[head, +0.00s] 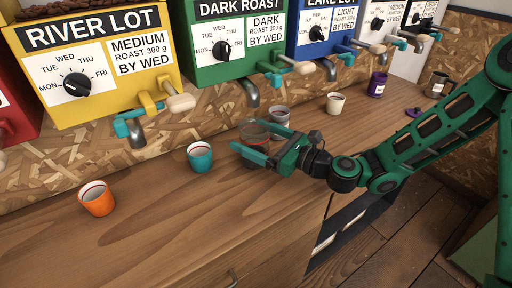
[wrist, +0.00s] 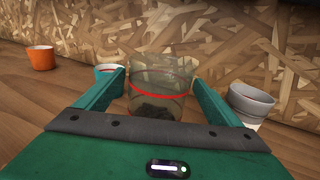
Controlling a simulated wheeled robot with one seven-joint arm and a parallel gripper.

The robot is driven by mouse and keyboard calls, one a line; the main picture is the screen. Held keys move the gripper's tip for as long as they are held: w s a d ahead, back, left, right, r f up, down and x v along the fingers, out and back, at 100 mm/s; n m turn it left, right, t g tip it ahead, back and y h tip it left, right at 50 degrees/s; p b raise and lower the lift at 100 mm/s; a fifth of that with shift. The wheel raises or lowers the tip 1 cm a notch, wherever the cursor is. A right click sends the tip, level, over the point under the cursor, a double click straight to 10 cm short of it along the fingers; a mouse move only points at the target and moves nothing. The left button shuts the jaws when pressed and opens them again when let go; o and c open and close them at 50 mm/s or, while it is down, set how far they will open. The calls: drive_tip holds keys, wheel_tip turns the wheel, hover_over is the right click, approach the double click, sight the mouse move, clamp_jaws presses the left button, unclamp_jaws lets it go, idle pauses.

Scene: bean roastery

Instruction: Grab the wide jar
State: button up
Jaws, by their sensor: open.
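The wide jar (wrist: 158,88) is a clear glass jar with a red line around it and some dark contents at the bottom. It stands upright on the wooden counter, and in the head view (head: 255,132) it is partly hidden by my gripper. My gripper (head: 252,150) is open, with one green finger on each side of the jar. In the wrist view the jar shows between the two fingers (wrist: 158,88), near their tips. I cannot tell whether either finger touches the glass.
A teal cup (head: 200,157) stands left of the jar, and an orange cup (head: 97,198) farther left. A grey cup (head: 280,116) is close on the right. A cream cup (head: 335,103) and purple can (head: 377,85) stand farther right. Dispensers (head: 225,45) hang above. The front counter is clear.

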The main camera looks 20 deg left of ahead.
drive_tip(key=shift+c, duration=0.3)
drive_tip(key=c, duration=1.3)
drive_tip(key=shift+r, duration=0.15)
